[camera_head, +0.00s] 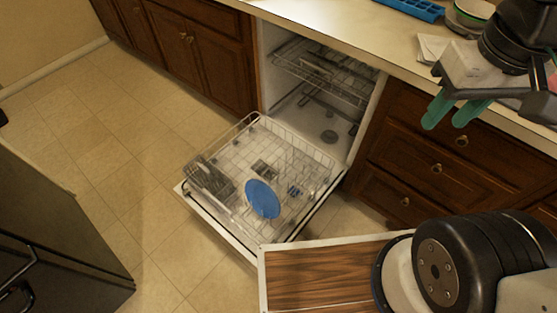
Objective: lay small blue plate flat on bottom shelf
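My gripper (448,120), with teal fingertips, is at the upper right in front of the counter edge and drawers, well away from the plate. Its fingers are apart with nothing seen between them.
The dishwasher's upper rack (325,75) is inside the cavity. A grey cutlery basket (210,180) sits at the rack's left. A blue tray (411,8) and bowls (468,15) stand on the counter (335,25). A dark appliance (50,235) is at left. Tiled floor (120,150) is clear.

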